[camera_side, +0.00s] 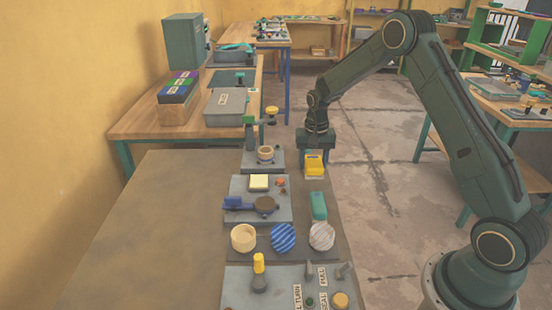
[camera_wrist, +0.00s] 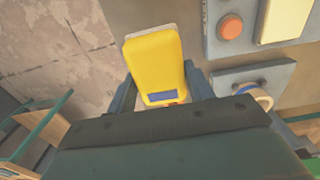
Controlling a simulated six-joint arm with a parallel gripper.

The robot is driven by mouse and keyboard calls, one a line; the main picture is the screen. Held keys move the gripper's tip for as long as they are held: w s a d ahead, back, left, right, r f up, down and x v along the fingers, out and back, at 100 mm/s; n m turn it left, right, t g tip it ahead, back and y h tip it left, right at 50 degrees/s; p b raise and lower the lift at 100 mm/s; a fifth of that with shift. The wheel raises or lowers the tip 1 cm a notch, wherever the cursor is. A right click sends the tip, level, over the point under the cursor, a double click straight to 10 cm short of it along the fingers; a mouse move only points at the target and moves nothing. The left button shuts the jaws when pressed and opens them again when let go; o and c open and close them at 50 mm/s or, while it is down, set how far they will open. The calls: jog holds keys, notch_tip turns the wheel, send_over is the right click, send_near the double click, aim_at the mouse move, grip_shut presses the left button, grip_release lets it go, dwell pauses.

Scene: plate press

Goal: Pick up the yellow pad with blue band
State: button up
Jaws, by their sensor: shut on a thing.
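The yellow pad with blue band (camera_side: 315,165) is at the far right part of the work table in the side view, directly below my gripper (camera_side: 315,153). In the wrist view the yellow pad (camera_wrist: 157,60) sits between the two fingers of my gripper (camera_wrist: 160,85), with its blue band (camera_wrist: 160,97) towards the palm. The gripper is shut on the pad, one finger along each side. The pad's near end is partly hidden by the gripper's dark body. I cannot tell whether the pad touches the table.
A teal block (camera_side: 318,206) lies nearer on the table. To the left stand a fixture with a round cup (camera_side: 265,154) and a grey plate with a blue handle (camera_side: 234,203). Round striped discs (camera_side: 283,238) sit closer. The bare left part of the table (camera_side: 150,230) is free.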

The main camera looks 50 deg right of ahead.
aim_at(313, 160)
notch_tip(313, 160, up, 15)
jog(key=shift+f, duration=0.15)
dwell(0.6)
jog(key=shift+o, duration=0.7)
jog(key=shift+c, duration=0.3)
jog(key=shift+w+a, duration=0.1)
jog(key=w+a+f, duration=0.9)
jog(key=w+a, duration=0.1)
jog(key=a, duration=0.3)
jog(key=shift+w+f, duration=0.1)
jog(key=shift+f, duration=0.15)
